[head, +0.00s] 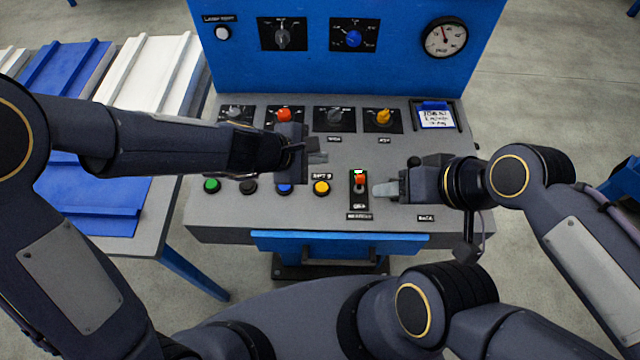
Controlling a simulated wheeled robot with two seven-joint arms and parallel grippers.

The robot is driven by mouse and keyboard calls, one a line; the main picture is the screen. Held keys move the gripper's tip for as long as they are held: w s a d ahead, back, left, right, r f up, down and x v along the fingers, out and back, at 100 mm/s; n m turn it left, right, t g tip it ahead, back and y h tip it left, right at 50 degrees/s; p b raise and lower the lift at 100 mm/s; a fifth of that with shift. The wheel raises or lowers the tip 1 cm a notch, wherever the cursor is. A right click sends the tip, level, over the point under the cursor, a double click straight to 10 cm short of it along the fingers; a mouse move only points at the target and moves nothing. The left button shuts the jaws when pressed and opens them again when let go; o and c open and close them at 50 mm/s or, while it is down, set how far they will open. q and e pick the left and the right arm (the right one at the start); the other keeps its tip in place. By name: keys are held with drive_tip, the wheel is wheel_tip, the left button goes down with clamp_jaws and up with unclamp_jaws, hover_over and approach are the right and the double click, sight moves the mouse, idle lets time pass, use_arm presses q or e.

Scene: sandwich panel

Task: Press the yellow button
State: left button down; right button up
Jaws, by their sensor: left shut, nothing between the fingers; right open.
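The yellow button (321,188) is on the front row of the grey sloped panel, the rightmost of the round buttons there. My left gripper (319,151) is shut and empty. In the picture it is just above the yellow button, towards the back of the panel; its height over the surface is hard to judge. My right gripper (384,190) is open, beside the red toggle switch (360,181) and to the right of the yellow button. The yellow button's top is in plain view, and no finger appears to touch it.
Green (211,185), black (248,187) and blue (285,189) buttons lie left of the yellow one. Behind are several knobs, including a red one (284,114) and an orange-yellow one (384,117). A blue upright panel (390,75) with a gauge (445,38) stands at the back.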

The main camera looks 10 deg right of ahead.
sight(317, 189)
use_arm(q)
drive_tip(key=shift+f, duration=0.15)
wheel_tip(317, 189, down, 8)
drive_tip(key=b, duration=0.8)
drive_tip(key=shift+f+b, duration=0.25)
drive_tip(key=shift+b, duration=0.05)
idle(1.3)
drive_tip(key=shift+f+b, duration=0.4)
drive_tip(key=shift+b, duration=0.05)
drive_tip(key=shift+f+b, duration=0.45)
drive_tip(key=shift+b, duration=0.05)
idle(0.5)
drive_tip(key=shift+r+p, duration=0.8)
drive_tip(key=shift+r, duration=0.05)
